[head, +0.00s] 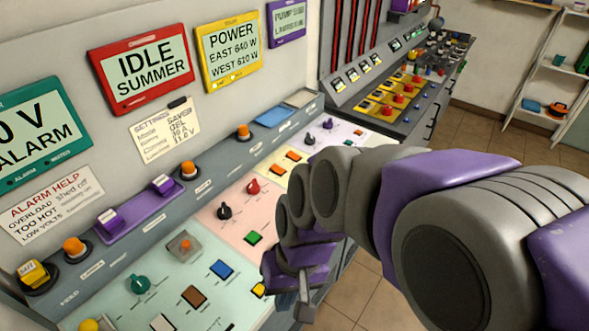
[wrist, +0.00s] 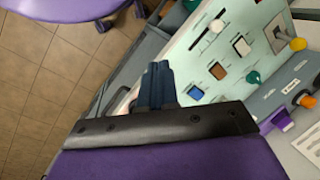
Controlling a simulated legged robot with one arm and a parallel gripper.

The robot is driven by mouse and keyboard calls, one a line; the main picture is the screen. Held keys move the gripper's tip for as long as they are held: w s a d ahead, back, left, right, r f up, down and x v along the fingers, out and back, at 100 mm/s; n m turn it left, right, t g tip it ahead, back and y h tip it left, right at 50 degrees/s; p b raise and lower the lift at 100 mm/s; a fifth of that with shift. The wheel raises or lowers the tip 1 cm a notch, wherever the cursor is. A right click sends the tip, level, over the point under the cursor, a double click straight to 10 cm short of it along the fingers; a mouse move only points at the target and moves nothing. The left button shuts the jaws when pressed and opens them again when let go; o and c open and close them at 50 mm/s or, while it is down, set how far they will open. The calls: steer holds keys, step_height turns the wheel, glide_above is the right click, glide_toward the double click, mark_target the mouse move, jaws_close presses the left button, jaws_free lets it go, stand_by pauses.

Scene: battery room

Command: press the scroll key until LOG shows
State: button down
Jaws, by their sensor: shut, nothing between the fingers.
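Several keys sit on the pale green panel (head: 118,308): a blue key (head: 221,269), a brown key (head: 193,296), a white key (head: 161,323) and a small yellow key (head: 258,289). Their labels are too small to read, so I cannot tell which is the scroll key. The green-framed display (head: 42,132) reads "0 V ALARM", partly cut off; no display legibly shows LOG. My gripper (head: 304,305) is shut and empty at the console's front edge, right of the yellow key. In the wrist view its dark fingers (wrist: 158,84) point toward the panel, near the blue key (wrist: 196,92).
A red display (head: 143,68) reads "IDLE SUMMER"; a yellow one (head: 231,50) shows power. A pink panel (head: 235,210) has red and black knobs. Orange buttons (head: 190,169) and purple switches line the ledge. Open tiled floor (head: 365,300) lies in front; a shelf (head: 556,70) stands far right.

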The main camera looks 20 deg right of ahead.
steer(key=w+a+r+m+t+y+p, duration=0.1)
steer(key=w+a+r+m+y+p, duration=0.15)
steer(key=w, duration=0.45)
steer(key=w+a+r+m+t+y+p, duration=0.1)
steer(key=w+a+r+y, duration=0.1)
steer(key=w+a, duration=0.35)
steer(key=w+d+r+m+t+y+p, duration=0.1)
steer(key=w+d+m+t+p, duration=0.15)
steer(key=w, duration=0.55)
steer(key=w+d+r+m+t+p, duration=0.1)
steer(key=w+d+m+t, duration=0.15)
steer(key=w, duration=0.55)
steer(key=w+d+f+m+t+h+p, duration=0.2)
steer(key=w+d+f+m+p, duration=0.15)
steer(key=w+d+m, duration=0.6)
steer(key=w+d+f+m+h, duration=0.2)
steer(key=d+f, duration=0.2)
steer(key=d, duration=0.2)
steer(key=w+d+f+m+h+p, duration=0.1)
steer(key=w+d+f+m+h, duration=0.1)
steer(key=d+f, duration=0.3)
steer(key=d+m, duration=0.1)
steer(key=d, duration=0.1)
steer(key=shift+w+d+f+t+p, duration=0.15)
steer(key=shift+d+t+p, duration=0.15)
steer(key=shift+f, duration=0.2)
step_height(320, 180, down, 8)
steer(key=b, duration=0.8)
steer(key=shift+f, duration=0.2)
steer(key=shift+f, duration=0.1)
